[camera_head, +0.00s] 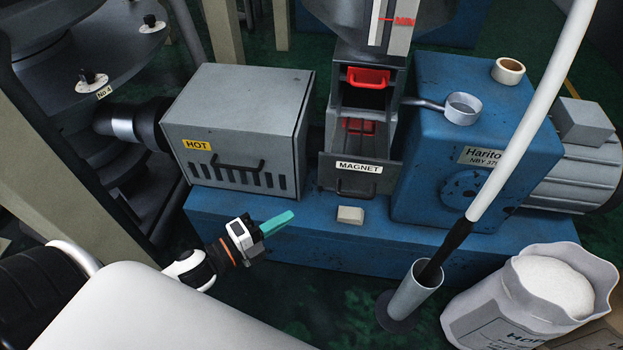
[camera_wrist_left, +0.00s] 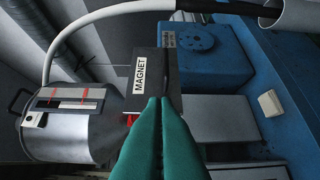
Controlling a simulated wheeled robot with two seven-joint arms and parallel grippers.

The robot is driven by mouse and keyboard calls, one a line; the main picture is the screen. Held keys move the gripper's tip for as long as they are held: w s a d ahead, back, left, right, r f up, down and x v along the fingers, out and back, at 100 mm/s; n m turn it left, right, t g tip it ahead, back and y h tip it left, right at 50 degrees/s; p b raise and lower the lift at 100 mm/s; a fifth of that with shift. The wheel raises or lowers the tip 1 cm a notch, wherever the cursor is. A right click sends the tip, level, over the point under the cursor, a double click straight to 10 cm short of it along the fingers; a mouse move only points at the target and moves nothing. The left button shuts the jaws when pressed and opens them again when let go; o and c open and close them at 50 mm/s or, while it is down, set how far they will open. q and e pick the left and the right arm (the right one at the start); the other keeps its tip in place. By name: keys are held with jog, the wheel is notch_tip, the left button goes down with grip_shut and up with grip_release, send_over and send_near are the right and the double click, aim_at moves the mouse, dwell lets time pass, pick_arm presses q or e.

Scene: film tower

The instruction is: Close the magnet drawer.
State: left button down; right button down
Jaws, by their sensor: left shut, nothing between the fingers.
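The magnet drawer (camera_head: 334,172) has a grey front with a MAGNET label and a dark handle (camera_head: 355,188). It appears pulled out of the grey housing, with its inside and a red part (camera_head: 358,126) visible from above. In the left wrist view the drawer front (camera_wrist_left: 150,65) shows its label sideways, just beyond the fingertips. My left gripper (camera_head: 291,214) has teal fingers, shut and empty, left of and nearer than the drawer front. It also fills the lower middle of the left wrist view (camera_wrist_left: 159,100). Contact with the drawer is not visible. My right gripper is not in view.
A grey HOT box (camera_head: 240,125) stands left of the drawer, and a blue Harito machine (camera_head: 440,130) stands right. A small beige block (camera_head: 350,215) lies on the blue base in front. A metal tube (camera_head: 410,298) holding a white pole and a white sack (camera_head: 500,310) stand front right.

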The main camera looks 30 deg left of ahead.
pick_arm(q)
jog(key=r, duration=0.1)
jog(key=p, duration=0.2)
send_near(338, 173)
jog(key=d, duration=0.4)
jog(key=shift+m, duration=0.3)
jog(key=w, duration=0.2)
jog(key=w+a, duration=0.1)
jog(key=w, duration=0.1)
jog(key=shift+w+p, duration=0.1)
jog(key=shift+p, duration=0.3)
jog(key=shift+w+a+f, duration=0.1)
jog(key=shift+w, duration=0.4)
